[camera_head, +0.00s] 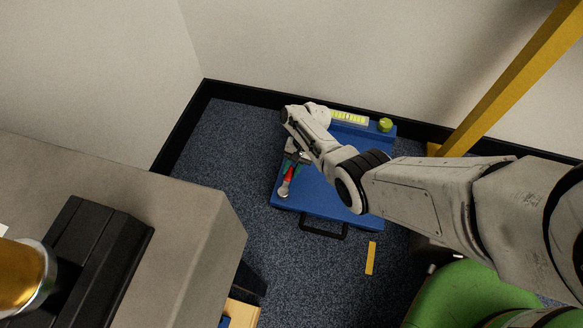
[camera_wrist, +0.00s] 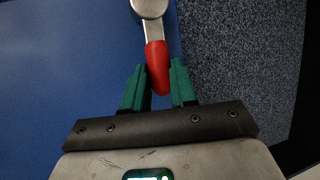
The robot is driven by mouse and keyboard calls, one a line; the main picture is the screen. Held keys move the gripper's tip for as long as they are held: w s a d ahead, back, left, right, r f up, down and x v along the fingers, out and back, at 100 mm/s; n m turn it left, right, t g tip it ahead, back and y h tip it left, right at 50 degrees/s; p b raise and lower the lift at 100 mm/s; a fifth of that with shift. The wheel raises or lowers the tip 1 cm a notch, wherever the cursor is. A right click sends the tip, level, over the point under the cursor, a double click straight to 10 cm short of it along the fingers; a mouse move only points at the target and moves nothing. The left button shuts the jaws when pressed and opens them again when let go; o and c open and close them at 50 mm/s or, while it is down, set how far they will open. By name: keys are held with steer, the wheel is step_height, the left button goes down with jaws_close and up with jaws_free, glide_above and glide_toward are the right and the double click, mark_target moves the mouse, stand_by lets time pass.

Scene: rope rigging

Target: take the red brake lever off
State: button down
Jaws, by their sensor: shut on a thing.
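The red brake lever (camera_wrist: 157,66) has a red grip and a silver arm that runs up to a round silver hub (camera_wrist: 150,8) in the wrist view. My gripper (camera_wrist: 158,72) has its green fingers on both sides of the red grip and is shut on it. In the head view the red lever (camera_head: 288,175) shows at the left side of the blue platform (camera_head: 325,203), with my gripper (camera_head: 291,166) at it. The lever's base is partly cut off at the top of the wrist view.
A yellow-green round object (camera_head: 385,125) and a pale yellow strip (camera_head: 350,118) are at the platform's back. A black handle (camera_head: 323,229) is at its front. A yellow bar (camera_head: 371,258) lies on the carpet. A grey block (camera_head: 190,205) stands at left, a yellow post (camera_head: 510,80) at right.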

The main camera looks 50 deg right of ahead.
steer(key=c, duration=0.9)
jaws_free()
steer(key=p+v, duration=0.6)
steer(key=v, duration=0.4)
steer(key=shift+r, duration=0.35)
steer(key=shift+d, duration=0.15)
